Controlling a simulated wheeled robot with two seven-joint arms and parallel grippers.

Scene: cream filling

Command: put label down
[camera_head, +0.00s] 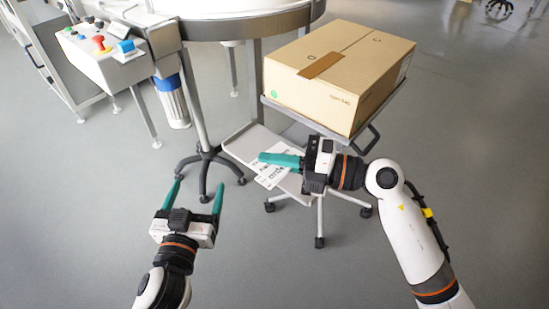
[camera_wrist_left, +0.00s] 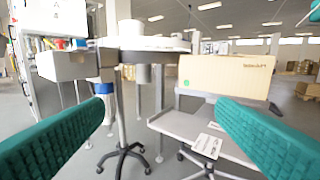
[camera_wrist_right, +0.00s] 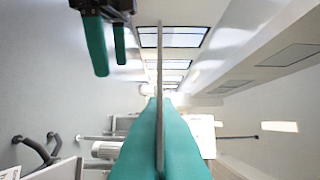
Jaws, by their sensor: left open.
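My right gripper (camera_head: 268,158) points left over the cart's lower shelf. In the right wrist view, its teal fingers (camera_wrist_right: 160,145) are closed on a thin sheet, the label (camera_wrist_right: 159,60), seen edge-on. A white sheet with dark print (camera_head: 271,178) shows below the right fingers in the head view. The left wrist view shows white printed paper at the lower shelf's front edge (camera_wrist_left: 207,145). I cannot tell whether these are the held label. My left gripper (camera_head: 197,186) is open and empty, fingers pointing forward, left of the cart.
A closed cardboard box (camera_head: 315,102) stands on the cart's upper tray. The cart's lower shelf (camera_head: 240,143) is beneath it. A round table (camera_head: 235,28) stands behind, with a control panel (camera_head: 108,62) at left. Grey floor is open around my left gripper.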

